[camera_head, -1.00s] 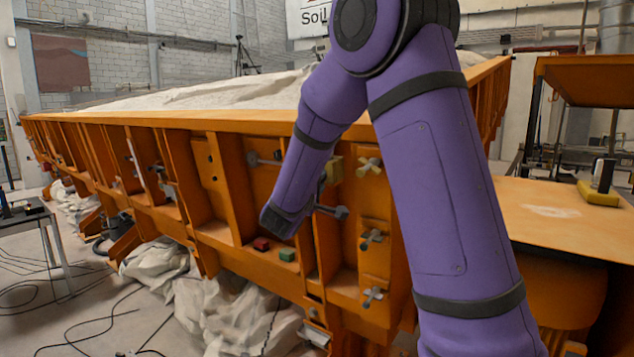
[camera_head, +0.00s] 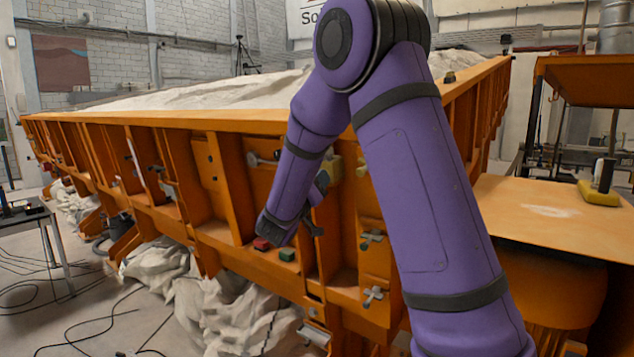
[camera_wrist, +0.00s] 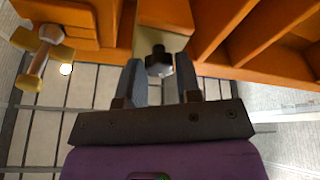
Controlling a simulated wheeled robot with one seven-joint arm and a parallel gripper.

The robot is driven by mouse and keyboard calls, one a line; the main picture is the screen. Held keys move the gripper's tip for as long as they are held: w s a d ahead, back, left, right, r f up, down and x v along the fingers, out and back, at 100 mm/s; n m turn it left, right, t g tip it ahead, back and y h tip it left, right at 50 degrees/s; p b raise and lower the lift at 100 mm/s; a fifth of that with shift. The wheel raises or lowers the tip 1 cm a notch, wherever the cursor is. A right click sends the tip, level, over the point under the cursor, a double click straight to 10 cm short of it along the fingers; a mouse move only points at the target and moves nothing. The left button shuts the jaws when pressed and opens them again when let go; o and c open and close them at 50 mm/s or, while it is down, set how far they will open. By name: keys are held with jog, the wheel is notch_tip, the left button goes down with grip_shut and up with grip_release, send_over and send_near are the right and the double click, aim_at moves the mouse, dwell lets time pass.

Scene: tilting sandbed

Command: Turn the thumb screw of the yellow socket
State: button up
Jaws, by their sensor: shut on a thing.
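The yellow socket (camera_wrist: 168,14) is a dull yellow block at the top middle of the wrist view. Its thumb screw (camera_wrist: 158,62) has a dark grey lobed head, below the block. My gripper (camera_wrist: 160,75) has its two grey fingers on either side of this head and is shut on it. In the head view, a dull yellow block (camera_head: 335,168) shows beside my forearm on the orange side wall. My forearm and wrist hide most of the gripper and the screw there.
A yellowish cross-shaped handle (camera_wrist: 43,58) sits left of my gripper. Grey thumb screws (camera_head: 372,238) stick out of the orange wall (camera_head: 205,205) lower right. A red block (camera_head: 261,243) and a green block (camera_head: 287,254) lie on its ledge. Orange ribs flank the work spot.

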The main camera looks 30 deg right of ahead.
jog(key=shift+f+m+g+h, duration=0.15)
jog(key=shift+m+g+h, duration=0.2)
jog(key=shift+m, duration=2.05)
jog(key=o, duration=0.9)
jog(key=v, duration=1)
jog(key=shift+s+a, duration=0.1)
jog(key=shift+a, duration=0.25)
jog(key=shift+g, duration=0.25)
